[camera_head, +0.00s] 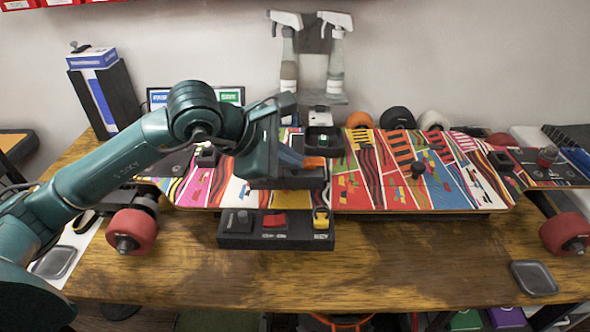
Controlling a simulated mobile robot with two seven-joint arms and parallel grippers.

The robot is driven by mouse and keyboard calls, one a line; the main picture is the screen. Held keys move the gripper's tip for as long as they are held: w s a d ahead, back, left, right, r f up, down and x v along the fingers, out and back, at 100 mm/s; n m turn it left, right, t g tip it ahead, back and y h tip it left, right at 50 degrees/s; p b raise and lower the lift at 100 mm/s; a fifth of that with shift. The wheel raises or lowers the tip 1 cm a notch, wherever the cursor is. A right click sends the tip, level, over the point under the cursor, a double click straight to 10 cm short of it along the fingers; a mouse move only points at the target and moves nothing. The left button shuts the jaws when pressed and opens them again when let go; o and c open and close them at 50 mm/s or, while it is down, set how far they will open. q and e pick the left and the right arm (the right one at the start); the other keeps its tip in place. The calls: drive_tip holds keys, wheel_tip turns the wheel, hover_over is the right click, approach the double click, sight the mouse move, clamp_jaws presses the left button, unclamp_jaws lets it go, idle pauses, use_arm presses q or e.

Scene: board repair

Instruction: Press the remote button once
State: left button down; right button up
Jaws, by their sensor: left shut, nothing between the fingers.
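A black control box (276,230), which looks like the remote, sits at the front edge of the colorful board. It carries a dark knob (242,218) on the left, a red switch (273,220) in the middle and a yellow button (321,218) on the right. My left gripper (308,160) is shut and empty over the board, just behind the box in the picture. Its fingertips are hard to make out against the dark parts there. I cannot tell its exact height or whether it touches anything. My right gripper is not in view.
The patterned skateboard deck (460,175) spans the wooden table (400,265), with red wheels (132,231) at its ends. Two spray bottles (288,60) stand at the back. A small grey tray (534,278) lies front right. The table's front middle is clear.

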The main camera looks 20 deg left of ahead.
use_arm(q)
drive_tip(key=shift+f+b, duration=0.35)
drive_tip(key=shift+b, duration=0.1)
idle(0.3)
drive_tip(key=shift+r, duration=0.1)
drive_tip(key=shift+r+p, duration=0.35)
drive_tip(key=shift+r, duration=0.35)
drive_tip(key=shift+r, duration=0.1)
drive_tip(key=shift+r+p, duration=1.45)
drive_tip(key=shift+r, duration=1)
drive_tip(key=shift+f, duration=0.1)
